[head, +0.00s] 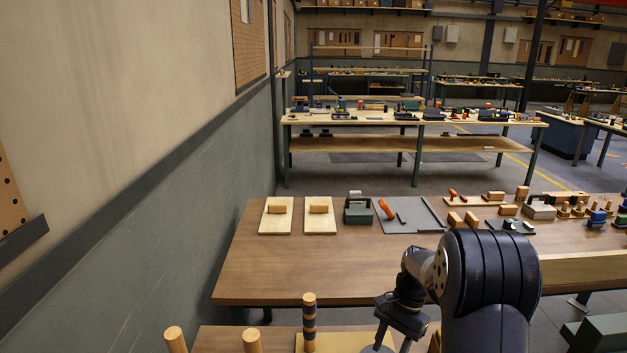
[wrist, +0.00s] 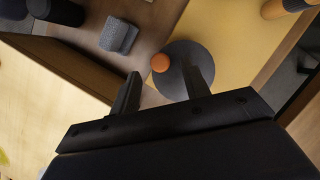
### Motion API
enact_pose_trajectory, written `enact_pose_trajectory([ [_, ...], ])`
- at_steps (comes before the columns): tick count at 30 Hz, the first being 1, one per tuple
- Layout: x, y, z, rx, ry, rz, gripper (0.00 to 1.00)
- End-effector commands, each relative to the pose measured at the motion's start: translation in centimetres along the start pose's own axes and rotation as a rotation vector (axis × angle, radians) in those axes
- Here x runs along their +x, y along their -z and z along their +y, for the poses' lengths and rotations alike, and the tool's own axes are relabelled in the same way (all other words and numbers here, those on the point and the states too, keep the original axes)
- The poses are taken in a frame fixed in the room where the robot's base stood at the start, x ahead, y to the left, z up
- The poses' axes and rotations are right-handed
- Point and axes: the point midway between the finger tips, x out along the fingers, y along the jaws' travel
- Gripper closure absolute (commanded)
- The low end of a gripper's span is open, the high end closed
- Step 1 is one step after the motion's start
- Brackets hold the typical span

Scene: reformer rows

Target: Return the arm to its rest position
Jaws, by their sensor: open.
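My arm shows in the lower right of the head view, bent down over the near bench, with a dark wrist part (head: 405,315) at its end. In the wrist view my gripper (wrist: 162,86) is open, with its two dark fingers apart and nothing held. Just beyond the fingertips is a dark grey disc (wrist: 185,58) with an orange round-topped peg (wrist: 160,62) at its left part. The disc lies on a yellowish board (wrist: 215,25). The right finger overlaps the disc in the picture; I cannot tell whether they touch.
A dark grey block (wrist: 118,36) lies left of the disc. A peg with dark rings (head: 309,320) and wooden posts (head: 252,342) stand left of my arm. Behind is a brown bench (head: 290,271) with boards and tools; its front left is clear. A wall (head: 150,190) runs along the left.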

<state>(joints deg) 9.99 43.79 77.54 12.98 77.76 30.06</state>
Motion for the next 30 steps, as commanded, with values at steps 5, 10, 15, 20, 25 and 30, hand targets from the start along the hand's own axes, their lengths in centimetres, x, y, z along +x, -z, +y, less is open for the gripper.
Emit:
enact_pose_trajectory([
  [5,2.4,-0.1,0.0,0.001,-0.001,-0.002,0.56],
  [10,3.3,0.0,0.0,0.004,0.002,0.001,0.56],
  [15,3.3,0.0,0.0,0.015,0.007,0.001,0.56],
  [20,3.3,0.0,0.0,0.015,0.007,0.001,0.56],
  [25,2.6,0.1,0.0,0.003,0.003,0.002,0.56],
  [30,0.0,0.1,-0.1,0.0,0.004,0.005,0.56],
])
